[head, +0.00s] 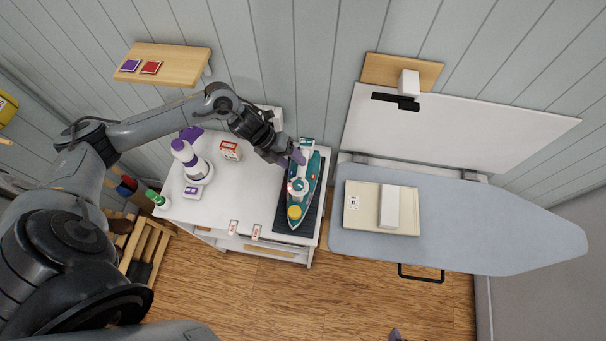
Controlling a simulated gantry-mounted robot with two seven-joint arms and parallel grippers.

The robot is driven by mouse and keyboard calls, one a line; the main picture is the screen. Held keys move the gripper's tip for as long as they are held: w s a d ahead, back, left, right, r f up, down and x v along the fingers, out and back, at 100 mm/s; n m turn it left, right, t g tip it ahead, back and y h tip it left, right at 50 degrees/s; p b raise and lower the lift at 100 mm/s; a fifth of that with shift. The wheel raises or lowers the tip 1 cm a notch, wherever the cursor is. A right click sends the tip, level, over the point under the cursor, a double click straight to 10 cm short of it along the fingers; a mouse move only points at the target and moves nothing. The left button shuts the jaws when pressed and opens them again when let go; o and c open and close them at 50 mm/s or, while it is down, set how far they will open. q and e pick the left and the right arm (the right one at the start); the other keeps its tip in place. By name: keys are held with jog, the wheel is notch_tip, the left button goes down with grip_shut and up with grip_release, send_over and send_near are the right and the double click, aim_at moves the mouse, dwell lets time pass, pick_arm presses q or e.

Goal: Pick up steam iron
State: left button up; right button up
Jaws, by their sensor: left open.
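The steam iron (302,201) is teal and white with a yellow dial. It lies on a dark ribbed mat (284,212) at the right end of the white cabinet top. My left gripper (296,159) is open at the iron's far end, close over or beside its handle. I cannot tell whether the fingers touch the iron. Only a small dark purple tip of what seems to be my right gripper (395,335) shows at the bottom edge.
A purple-capped white bottle (192,160), a red and white box (230,150) and a green-capped bottle (158,199) stand left on the cabinet top (225,195). A grey-blue ironing board (480,225) stands right, holding a cream tray (365,223) with a white block (389,206).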

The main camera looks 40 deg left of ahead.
pick_arm(q)
jog(key=shift+w+d+f, duration=0.1)
jog(key=shift+d+f, duration=0.15)
jog(key=shift+f, duration=0.15)
jog(key=shift+w+d+f, duration=0.2)
jog(key=shift+w+f, duration=0.1)
jog(key=shift+f, duration=0.2)
jog(key=shift+a+p+x, duration=0.15)
jog(key=shift+p+x, duration=0.15)
jog(key=shift+x, duration=0.85)
jog(key=shift+a+p+x, duration=0.1)
jog(key=shift+p+x, duration=0.2)
jog(key=shift+x, duration=0.85)
jog(key=shift+w+f, duration=0.1)
jog(key=shift+w, duration=0.05)
grip_shut()
